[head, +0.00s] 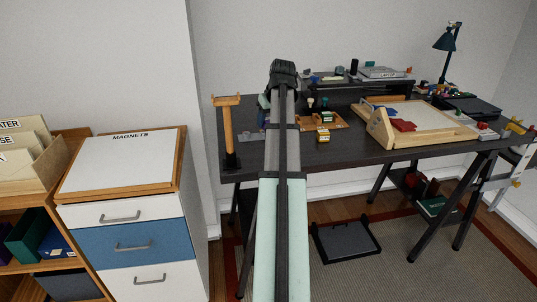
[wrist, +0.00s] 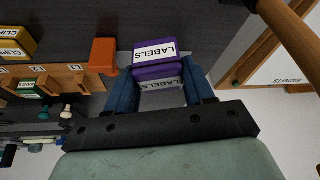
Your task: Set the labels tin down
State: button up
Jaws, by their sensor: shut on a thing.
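The labels tin (wrist: 155,52) is purple with white LABELS stickers on two faces in the wrist view. My gripper (wrist: 157,78) is shut on it, with a blue finger on each side. The dark desk top (wrist: 180,20) lies behind the tin in that view; I cannot tell whether the tin touches it. In the head view my arm reaches over the desk (head: 350,155) and hides the tin and most of the gripper.
An orange block (wrist: 103,55) is close left of the tin. Beyond it are a wooden slotted tray (wrist: 62,78) and yellow clips tins (wrist: 17,43). A wooden stand (head: 228,130) rises at the desk's left end. A framed wooden board (head: 425,118) takes the right side.

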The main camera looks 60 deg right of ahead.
jog(key=shift+a+n, duration=0.15)
jog(key=shift+n, duration=0.35)
jog(key=shift+f, duration=5)
jog(key=shift+f, duration=0.1)
jog(key=o, duration=1)
jog(key=shift+o, duration=0.2)
jog(key=v, duration=1.2)
